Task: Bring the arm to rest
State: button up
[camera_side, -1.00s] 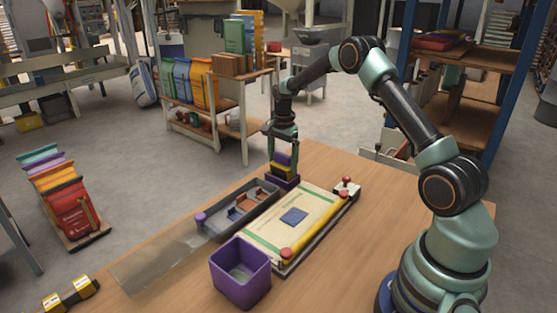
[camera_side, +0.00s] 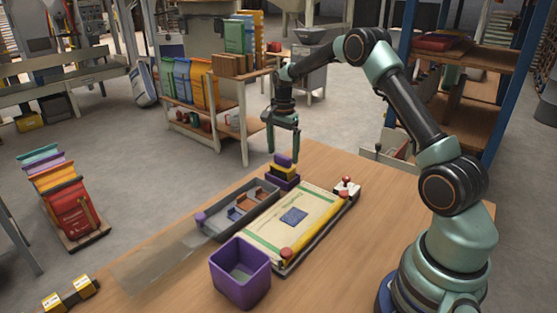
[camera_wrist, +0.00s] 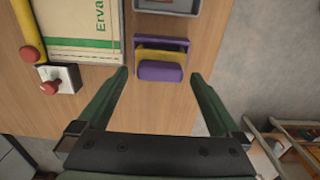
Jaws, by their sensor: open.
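My gripper (camera_side: 284,158) is open and empty, raised just above a small purple and yellow stack (camera_side: 282,171) at the far end of the wooden table (camera_side: 330,265). In the wrist view my gripper (camera_wrist: 158,82) has its two fingers spread wide, with nothing between the tips. The stack shows ahead of them as a purple block (camera_wrist: 160,71) on a yellow piece (camera_wrist: 160,56) over a purple base (camera_wrist: 163,43). In the side view the fingers overlap the stack's top edge, but the wrist view shows them clear of it.
A grey tray (camera_side: 206,226) with small pieces lies beside a flat sack (camera_side: 262,241) on a board with red knobs (camera_side: 346,181). An open purple bin (camera_side: 228,282) stands at the front. The table's right part is bare. Shelves (camera_side: 243,128) stand behind.

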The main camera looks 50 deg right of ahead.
notch_tip(320, 180, up, 8)
jog(key=shift+f, duration=0.1)
jog(key=s+a+r+n+t, duration=0.3)
jog(key=s+a+r+n, duration=0.55)
jog(key=a+r, duration=0.25)
jog(key=s+a+f+n+t, duration=0.2)
jog(key=s+a+n, duration=0.6)
jog(key=s, duration=0.3)
jog(key=shift+s+a+f+n+t, duration=0.15)
jog(key=shift+s+a+n+t, duration=0.2)
jog(key=shift+n, duration=0.4)
jog(key=shift+d, duration=0.1)
